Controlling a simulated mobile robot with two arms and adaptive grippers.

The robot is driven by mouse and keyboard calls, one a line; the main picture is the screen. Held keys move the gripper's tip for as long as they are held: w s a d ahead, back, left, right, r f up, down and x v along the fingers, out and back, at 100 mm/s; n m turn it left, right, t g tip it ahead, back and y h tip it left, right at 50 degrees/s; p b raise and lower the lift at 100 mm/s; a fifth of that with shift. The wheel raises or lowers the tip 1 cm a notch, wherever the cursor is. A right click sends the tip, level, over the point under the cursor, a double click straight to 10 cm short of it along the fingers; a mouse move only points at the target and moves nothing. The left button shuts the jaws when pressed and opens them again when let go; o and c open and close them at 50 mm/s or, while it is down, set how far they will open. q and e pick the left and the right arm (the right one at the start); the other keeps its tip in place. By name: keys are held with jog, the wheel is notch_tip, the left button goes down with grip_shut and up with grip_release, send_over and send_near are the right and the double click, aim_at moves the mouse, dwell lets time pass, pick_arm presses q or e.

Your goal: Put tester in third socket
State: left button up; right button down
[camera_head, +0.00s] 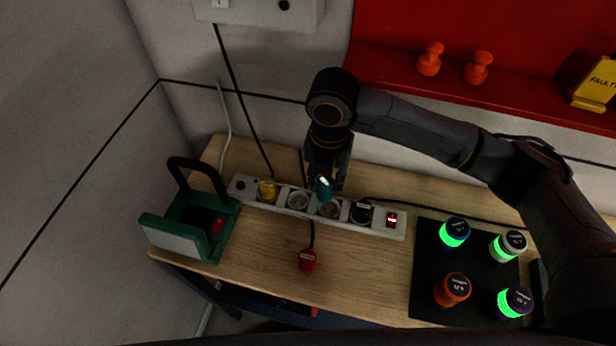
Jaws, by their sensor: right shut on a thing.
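A white power strip (312,211) lies along the back of the wooden table. Its first socket holds a yellow plug (267,190), the second socket (298,199) is empty, and a black plug (362,212) sits in the fourth. The third socket (329,209) shows just below the teal tester (324,189). My right gripper (325,178) points down over the strip and is shut on the tester. The tester's lower end is close to the third socket; I cannot tell whether it touches. My left gripper is not in view.
A green case (150,222) with a black handle stands at the table's left end. A red plug (307,261) on a cable lies in front of the strip. A black mat (470,276) with several cylinders is at right. A red shelf (500,100) overhangs behind.

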jog(key=shift+w+d+f, duration=0.25)
jog(key=shift+d+f, duration=0.05)
jog(key=shift+d, duration=0.3)
jog(key=shift+w+d+f, duration=0.1)
jog(key=shift+d+f, duration=0.1)
jog(key=shift+f, duration=0.1)
notch_tip(320, 180, down, 6)
jog(key=b, duration=0.6)
jog(key=shift+a, duration=0.1)
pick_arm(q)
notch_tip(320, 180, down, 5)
pick_arm(e)
jog(key=shift+r, duration=0.1)
pick_arm(q)
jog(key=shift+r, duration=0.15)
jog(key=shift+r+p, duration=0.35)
jog(key=shift+p, duration=0.25)
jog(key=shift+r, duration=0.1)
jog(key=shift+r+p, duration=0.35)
jog(key=shift+p, duration=0.1)
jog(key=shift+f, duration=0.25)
pick_arm(e)
jog(key=shift+f, duration=0.6)
